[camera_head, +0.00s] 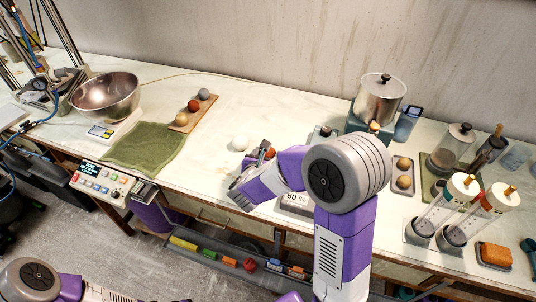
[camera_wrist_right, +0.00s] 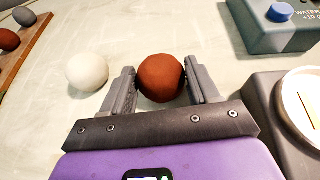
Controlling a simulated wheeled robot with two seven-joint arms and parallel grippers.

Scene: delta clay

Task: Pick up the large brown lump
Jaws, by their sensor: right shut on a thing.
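The large brown lump (camera_wrist_right: 160,77) is a smooth reddish-brown ball between the fingers of my right gripper (camera_wrist_right: 158,84) in the right wrist view. The right gripper is shut on it, with a finger against each side. In the head view, only a small part of the lump (camera_head: 270,152) shows beside the right gripper (camera_head: 264,152), over the white table; my arm hides much of it. I cannot tell whether it touches the table. My left gripper is out of view; only part of the left arm shows at lower left.
A white ball (camera_head: 240,142) lies just left of the gripper. A wooden board (camera_head: 181,126) holds several smaller balls farther left, near a green cloth (camera_head: 145,147) and a steel bowl (camera_head: 104,95). A metal pot (camera_head: 378,100) and clear cylinders (camera_head: 438,212) stand to the right.

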